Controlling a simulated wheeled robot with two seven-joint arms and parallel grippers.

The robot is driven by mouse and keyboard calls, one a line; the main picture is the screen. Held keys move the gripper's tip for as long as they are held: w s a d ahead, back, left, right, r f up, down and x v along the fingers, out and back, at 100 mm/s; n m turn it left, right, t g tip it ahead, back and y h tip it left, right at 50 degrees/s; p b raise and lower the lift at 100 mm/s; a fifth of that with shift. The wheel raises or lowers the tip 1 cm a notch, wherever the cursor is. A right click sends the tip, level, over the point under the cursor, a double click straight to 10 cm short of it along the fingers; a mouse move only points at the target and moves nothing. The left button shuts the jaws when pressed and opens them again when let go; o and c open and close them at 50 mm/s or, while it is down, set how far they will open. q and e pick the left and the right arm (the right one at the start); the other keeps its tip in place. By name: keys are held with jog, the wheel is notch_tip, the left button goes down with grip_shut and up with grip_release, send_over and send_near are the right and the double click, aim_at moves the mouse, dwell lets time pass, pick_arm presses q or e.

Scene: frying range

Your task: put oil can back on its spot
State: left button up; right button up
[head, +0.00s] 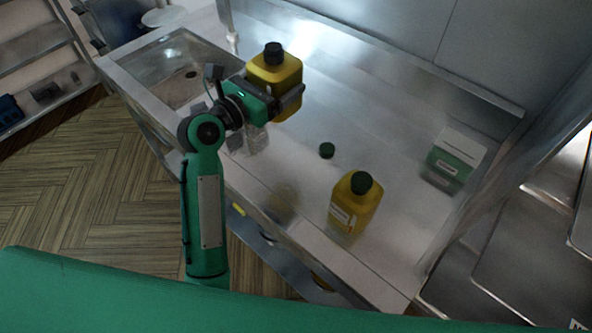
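A yellow oil can (288,70) with a black cap is in my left gripper (272,100), upright or nearly so. The fingers are shut around its body, and the gripper hides part of its lower front. It appears raised above the steel counter (390,120), near the sink side; a faint yellow reflection lies on the counter below. A second yellow can (353,208) with a dark green cap and a pale label stands upright near the counter's front edge. Its cap is greener than the held can's. My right gripper is not in view.
A white and green box (456,154) stands at the right. A sink (172,72) with a tap (232,40) is at the left. The counter's middle is mostly clear.

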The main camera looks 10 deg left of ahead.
pick_arm(q)
jog(key=shift+d+f, duration=0.15)
jog(key=shift+f, duration=0.2)
jog(key=shift+f+b, duration=1.1)
jog(key=shift+f, duration=8.55)
jog(key=o, duration=1.1)
jog(key=shift+f, duration=0.1)
jog(key=shift+r, duration=0.25)
jog(key=b+v, duration=0.1)
jog(key=v, duration=0.4)
jog(key=b+v, duration=0.1)
jog(key=v, duration=0.4)
jog(key=shift+s+f, duration=0.15)
jog(key=shift+f, duration=0.1)
jog(key=shift+v, duration=0.95)
